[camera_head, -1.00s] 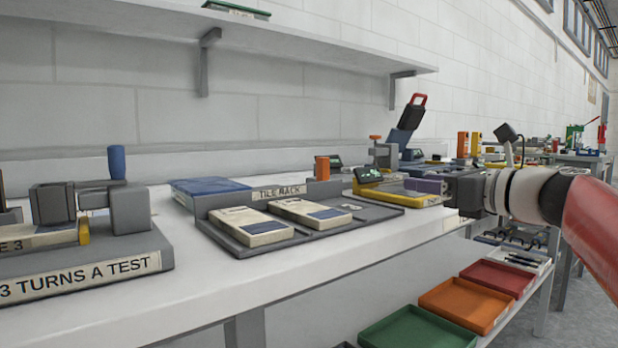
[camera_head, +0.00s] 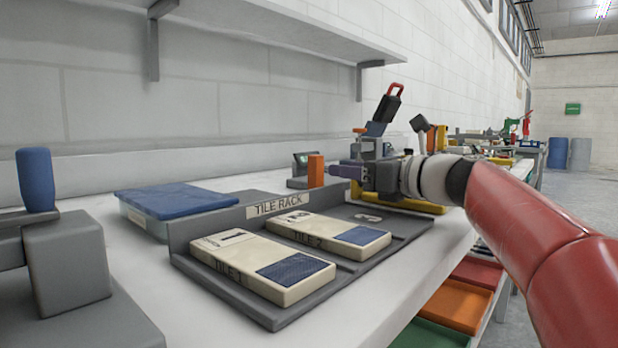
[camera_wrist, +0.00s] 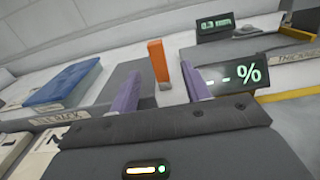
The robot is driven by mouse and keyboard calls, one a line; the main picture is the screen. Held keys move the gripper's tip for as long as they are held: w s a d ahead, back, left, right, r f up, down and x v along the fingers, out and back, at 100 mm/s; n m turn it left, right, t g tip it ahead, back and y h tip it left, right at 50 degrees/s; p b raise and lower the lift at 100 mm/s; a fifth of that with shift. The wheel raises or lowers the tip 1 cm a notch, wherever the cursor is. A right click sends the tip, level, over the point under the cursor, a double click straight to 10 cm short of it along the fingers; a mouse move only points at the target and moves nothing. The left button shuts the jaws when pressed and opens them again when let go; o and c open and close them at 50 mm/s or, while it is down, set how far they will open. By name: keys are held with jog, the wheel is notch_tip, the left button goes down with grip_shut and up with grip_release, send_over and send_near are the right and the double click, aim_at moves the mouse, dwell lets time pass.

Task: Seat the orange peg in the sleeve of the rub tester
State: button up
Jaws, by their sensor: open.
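The orange peg (camera_head: 315,171) stands upright on the bench behind the tile rack. It also shows in the wrist view (camera_wrist: 158,63), lined up with the gap between my fingertips. My gripper (camera_head: 335,172) has purple fingers, spread and empty in the wrist view (camera_wrist: 159,88). In the head view the fingertips point left at the peg and look slightly short of it. A grey machine with a blue handle (camera_head: 37,180), apparently the rub tester, is cut off at the left edge. Its sleeve cannot be made out.
The tile rack (camera_head: 178,222) holds tile 1 (camera_head: 262,268) and tile 2 (camera_head: 328,237). A blue-lidded box (camera_head: 172,200) lies behind it. A gauge with a "%" display (camera_wrist: 238,75) is close right of my fingers. A shelf hangs above; colored trays lie below the bench.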

aim_at(320, 161)
jog(key=x, duration=0.4)
jog(key=r+x, duration=0.1)
jog(key=x, duration=0.1)
jog(key=shift+s+a+p, duration=0.1)
jog(key=shift+a+p, duration=0.15)
jog(key=shift+p, duration=0.1)
jog(key=shift+c, duration=0.2)
grip_shut()
